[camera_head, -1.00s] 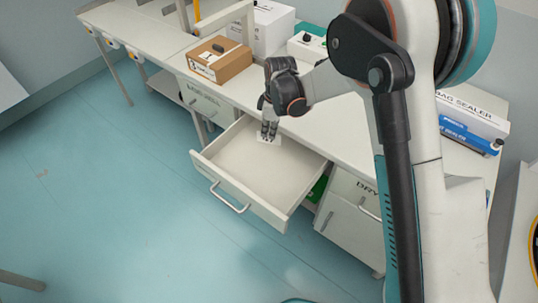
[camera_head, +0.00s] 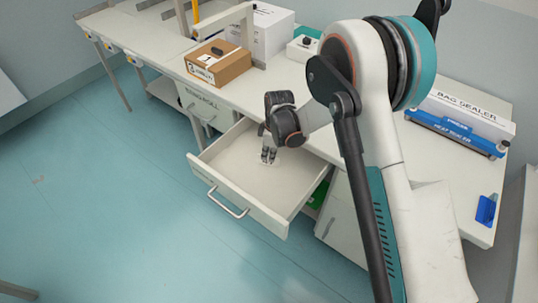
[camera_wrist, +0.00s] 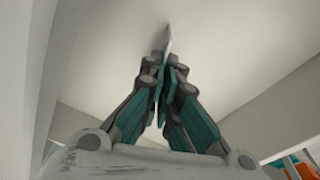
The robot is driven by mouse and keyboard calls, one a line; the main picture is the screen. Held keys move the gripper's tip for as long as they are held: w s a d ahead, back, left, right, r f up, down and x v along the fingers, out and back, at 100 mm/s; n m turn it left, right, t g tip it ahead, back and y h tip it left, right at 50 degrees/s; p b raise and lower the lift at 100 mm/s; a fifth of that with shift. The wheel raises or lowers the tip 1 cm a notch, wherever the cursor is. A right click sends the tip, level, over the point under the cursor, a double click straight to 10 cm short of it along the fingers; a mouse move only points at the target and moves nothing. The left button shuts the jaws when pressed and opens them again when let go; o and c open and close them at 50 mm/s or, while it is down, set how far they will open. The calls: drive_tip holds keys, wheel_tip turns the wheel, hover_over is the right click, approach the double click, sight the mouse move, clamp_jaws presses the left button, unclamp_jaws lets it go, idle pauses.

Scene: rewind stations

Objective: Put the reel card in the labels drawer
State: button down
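My gripper (camera_head: 268,158) points down inside an open, pale drawer (camera_head: 232,167) under the bench, towards its back part. In the wrist view my gripper (camera_wrist: 164,70) has its fingers together on a thin pale piece, the reel card (camera_wrist: 167,42), seen nearly edge-on beyond the fingertips. In the head view the card (camera_head: 277,160) is mostly hidden by the fingers, and only a small pale edge shows. Whether it touches the drawer floor I cannot tell. No label can be read on the open drawer.
A drawer with printed lettering (camera_head: 198,104) to the left is shut. A brown box (camera_head: 219,64) and a white box (camera_head: 262,32) stand on the bench. A bag sealer (camera_head: 456,130) is at the right. The drawer floor around the gripper is bare.

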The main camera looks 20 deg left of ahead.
drive_tip(key=shift+f, duration=0.2)
drive_tip(key=c, duration=1.8)
unclamp_jaws()
drive_tip(key=shift+r, duration=0.15)
wheel_tip(320, 180, up, 12)
drive_tip(key=d+p, duration=0.1)
drive_tip(key=p, duration=0.3)
drive_tip(key=shift+d, duration=0.25)
